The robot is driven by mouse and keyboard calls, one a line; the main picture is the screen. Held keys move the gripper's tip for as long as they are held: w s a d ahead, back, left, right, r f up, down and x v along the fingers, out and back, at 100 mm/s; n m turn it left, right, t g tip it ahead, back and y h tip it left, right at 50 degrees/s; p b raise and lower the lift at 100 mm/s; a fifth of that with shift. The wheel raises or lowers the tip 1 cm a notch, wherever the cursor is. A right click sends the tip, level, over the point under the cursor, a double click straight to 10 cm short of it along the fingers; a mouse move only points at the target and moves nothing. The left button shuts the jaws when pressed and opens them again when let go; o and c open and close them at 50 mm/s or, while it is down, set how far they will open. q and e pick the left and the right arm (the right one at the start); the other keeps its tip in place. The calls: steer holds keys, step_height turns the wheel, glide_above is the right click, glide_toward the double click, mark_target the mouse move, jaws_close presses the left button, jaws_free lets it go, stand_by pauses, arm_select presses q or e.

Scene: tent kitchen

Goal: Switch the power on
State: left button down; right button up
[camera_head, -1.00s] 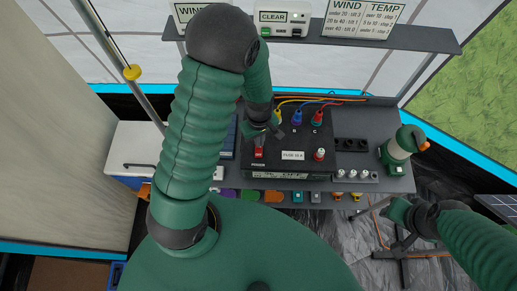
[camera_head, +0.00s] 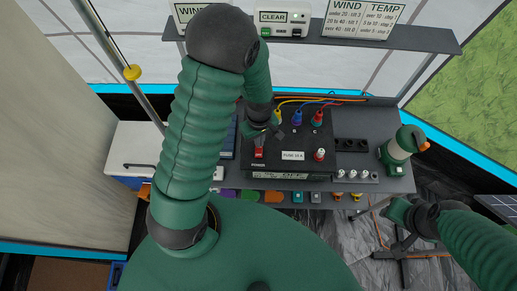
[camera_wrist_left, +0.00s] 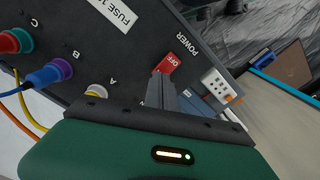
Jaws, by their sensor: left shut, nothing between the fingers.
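The black power box (camera_head: 285,165) sits on the grey bench in the head view. Its red power switch (camera_head: 259,152) is at the box's left side. In the left wrist view the red switch (camera_wrist_left: 168,63) reads OFF, beside the word POWER. My left gripper (camera_head: 260,138) is shut and empty. In the wrist view its fingertips (camera_wrist_left: 158,76) are right at the switch's edge; I cannot tell whether they touch it. A label on the box's front edge (camera_head: 280,175) reads OFF. My right gripper (camera_head: 400,212) is low at the right, away from the box.
Colored plugs with cables (camera_head: 297,118) stand at the back of the box. A green lantern-like device (camera_head: 400,146) stands right on the bench. A shelf (camera_head: 390,38) with signs hangs above. A white cabinet (camera_head: 135,145) is at left.

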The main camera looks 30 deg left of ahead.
arm_select(q)
steer(key=shift+f+b, duration=0.6)
steer(key=shift+f, duration=0.3)
stand_by(0.7)
step_height(320, 180, up, 7)
steer(key=p, duration=0.6)
steer(key=shift+r+p, duration=0.1)
steer(key=shift+p, duration=0.3)
